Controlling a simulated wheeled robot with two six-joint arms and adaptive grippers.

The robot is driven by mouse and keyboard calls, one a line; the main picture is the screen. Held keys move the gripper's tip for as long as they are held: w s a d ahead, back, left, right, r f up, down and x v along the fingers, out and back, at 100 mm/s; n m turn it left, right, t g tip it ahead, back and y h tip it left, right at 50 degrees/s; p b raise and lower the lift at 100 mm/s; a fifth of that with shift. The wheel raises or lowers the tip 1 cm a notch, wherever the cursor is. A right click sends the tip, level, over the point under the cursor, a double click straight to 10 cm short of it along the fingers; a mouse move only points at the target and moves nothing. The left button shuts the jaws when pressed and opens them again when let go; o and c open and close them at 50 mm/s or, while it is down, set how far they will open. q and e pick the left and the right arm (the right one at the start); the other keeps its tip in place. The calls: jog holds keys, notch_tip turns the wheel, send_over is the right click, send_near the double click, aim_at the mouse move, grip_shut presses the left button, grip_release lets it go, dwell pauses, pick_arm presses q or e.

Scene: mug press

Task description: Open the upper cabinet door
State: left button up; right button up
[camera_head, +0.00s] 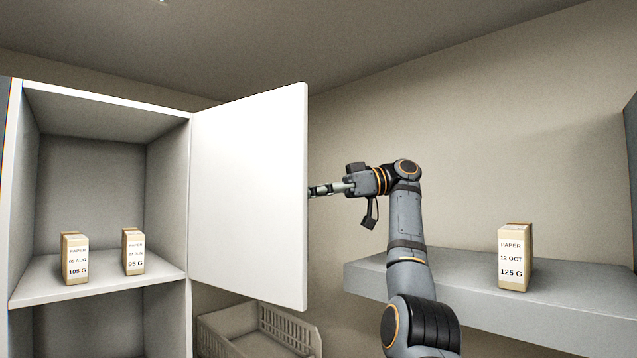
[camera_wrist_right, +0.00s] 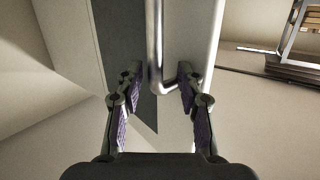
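The upper cabinet door (camera_head: 248,195) stands swung wide open, its white face towards me in the head view. The upper cabinet (camera_head: 90,155) is open on the left. My right gripper (camera_head: 322,190) is at the door's right edge, with its tips partly hidden by the door. In the right wrist view, my right gripper (camera_wrist_right: 160,82) is open, with one finger on each side of the lower end of a metal bar handle (camera_wrist_right: 154,45). I cannot tell whether a finger touches it. My left gripper is not in view.
Two paper boxes, one (camera_head: 75,258) left of the other (camera_head: 133,251), stand on the cabinet shelf. Another paper box (camera_head: 514,257) stands on the grey wall shelf (camera_head: 440,268) beside my right arm. A pale basket (camera_head: 262,328) is below the door.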

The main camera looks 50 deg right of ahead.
pick_arm(q)
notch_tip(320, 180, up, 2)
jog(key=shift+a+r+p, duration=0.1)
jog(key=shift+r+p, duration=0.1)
jog(key=shift+p, duration=0.6)
pick_arm(e)
jog(key=d, duration=0.3)
jog(key=shift+w+r, duration=0.2)
jog(key=shift+r, duration=0.2)
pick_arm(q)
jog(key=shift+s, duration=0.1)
